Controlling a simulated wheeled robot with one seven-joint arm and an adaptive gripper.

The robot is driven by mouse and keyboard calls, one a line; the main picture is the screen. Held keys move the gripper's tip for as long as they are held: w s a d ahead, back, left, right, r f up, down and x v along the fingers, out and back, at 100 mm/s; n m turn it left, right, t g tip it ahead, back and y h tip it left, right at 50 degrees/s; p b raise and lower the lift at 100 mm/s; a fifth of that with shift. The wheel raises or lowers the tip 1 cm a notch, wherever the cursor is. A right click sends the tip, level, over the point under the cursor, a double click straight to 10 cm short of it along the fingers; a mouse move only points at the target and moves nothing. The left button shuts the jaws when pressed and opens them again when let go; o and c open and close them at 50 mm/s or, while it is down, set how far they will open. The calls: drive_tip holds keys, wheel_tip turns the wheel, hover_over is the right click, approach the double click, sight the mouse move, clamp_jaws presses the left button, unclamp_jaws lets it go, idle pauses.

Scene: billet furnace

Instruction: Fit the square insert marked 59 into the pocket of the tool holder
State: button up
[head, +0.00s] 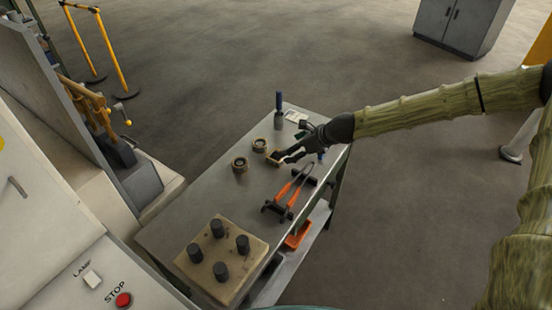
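My gripper (284,157) is low over the far half of a grey bench (200,193), its fingertips pointing left. A small tan, box-like piece (273,160) is right at the fingertips. I cannot tell whether it is held, or whether the gripper is open or shut. No square insert marked 59 can be made out, and no marking is readable. The tool holder and its pocket cannot be identified with certainty at this size.
Two brass-coloured rings (240,164) stand left of my gripper. Orange-handled pliers (289,190) lie on black rests. A tan block (220,285) with several black pegs fills the near end. A blue-handled tool (279,103) stands at the far end. A machine (42,235) borders the left.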

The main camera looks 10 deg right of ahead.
sight(274, 155)
drive_tip(key=shift+x, duration=0.9)
drive_tip(key=shift+w+a+f, duration=0.35)
drive_tip(key=shift+f, duration=0.2)
drive_tip(key=shift+a+f, duration=0.1)
drive_tip(key=shift+s+p+x, duration=0.2)
drive_tip(key=shift+p+x, duration=0.5)
drive_tip(key=shift+x, duration=1.8)
drive_tip(key=shift+a, duration=0.1)
clamp_jaws()
drive_tip(key=shift+w+r, duration=0.1)
drive_tip(key=shift+r, duration=0.2)
